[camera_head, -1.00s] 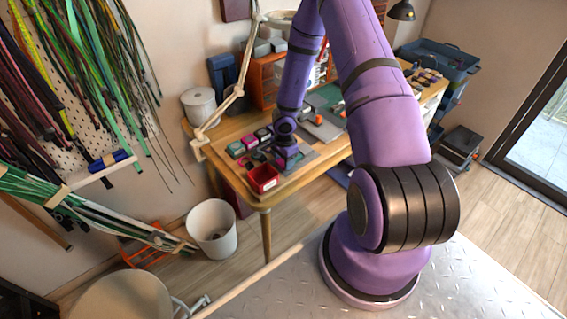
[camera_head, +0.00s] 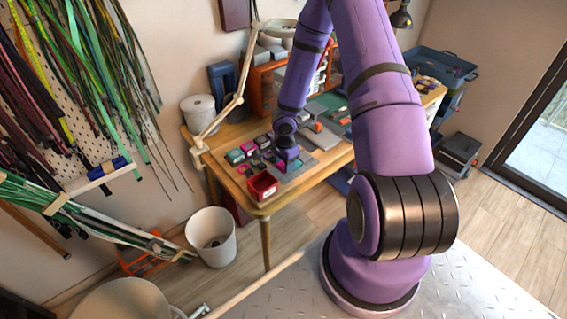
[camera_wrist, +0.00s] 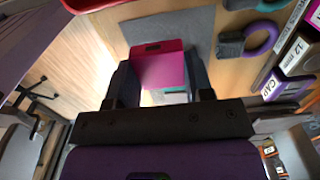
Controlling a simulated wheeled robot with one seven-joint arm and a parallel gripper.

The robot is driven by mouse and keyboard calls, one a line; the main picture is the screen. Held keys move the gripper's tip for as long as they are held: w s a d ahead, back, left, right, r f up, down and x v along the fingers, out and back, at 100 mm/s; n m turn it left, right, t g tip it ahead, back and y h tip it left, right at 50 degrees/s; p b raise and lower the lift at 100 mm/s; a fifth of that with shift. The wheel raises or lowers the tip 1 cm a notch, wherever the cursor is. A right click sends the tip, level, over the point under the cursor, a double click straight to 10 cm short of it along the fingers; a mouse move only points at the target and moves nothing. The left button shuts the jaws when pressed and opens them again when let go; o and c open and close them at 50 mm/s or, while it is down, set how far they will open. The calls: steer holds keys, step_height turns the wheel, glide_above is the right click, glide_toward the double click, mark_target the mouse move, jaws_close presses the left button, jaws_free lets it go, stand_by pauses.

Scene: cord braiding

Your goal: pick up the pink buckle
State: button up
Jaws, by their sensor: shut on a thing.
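The pink buckle (camera_wrist: 160,68) shows as a flat bright pink piece with a dark slot near its far edge. It sits between the two dark fingers of my gripper (camera_wrist: 161,80), which is shut on it. In the head view my gripper (camera_head: 287,158) is low over the front part of the wooden workbench (camera_head: 226,184). The buckle is small there and mostly hidden by the gripper. In the wrist view a grey mat (camera_wrist: 190,22) lies beyond the buckle. I cannot tell whether the buckle touches the surface below.
A red bin (camera_head: 262,187) stands at the bench's front corner. Small labelled boxes (camera_wrist: 282,87) and a purple ring-shaped piece (camera_wrist: 262,38) lie at right in the wrist view. A lamp arm (camera_head: 239,85) rises at the bench's left, beside a white roll (camera_head: 199,112).

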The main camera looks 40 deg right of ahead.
steer(key=shift+s+a+r, duration=0.1)
steer(key=shift+s+a, duration=0.1)
steer(key=shift+s, duration=0.7)
steer(key=shift+s+a+r, duration=0.1)
steer(key=shift+s+a, duration=0.15)
steer(key=shift+s, duration=0.6)
steer(key=shift+s+a+r, duration=0.1)
steer(key=shift+s+a, duration=0.1)
steer(key=shift+s, duration=0.7)
steer(key=s+a, duration=0.3)
steer(key=s, duration=0.5)
steer(key=shift+s+r, duration=0.4)
steer(key=shift+w, duration=0.1)
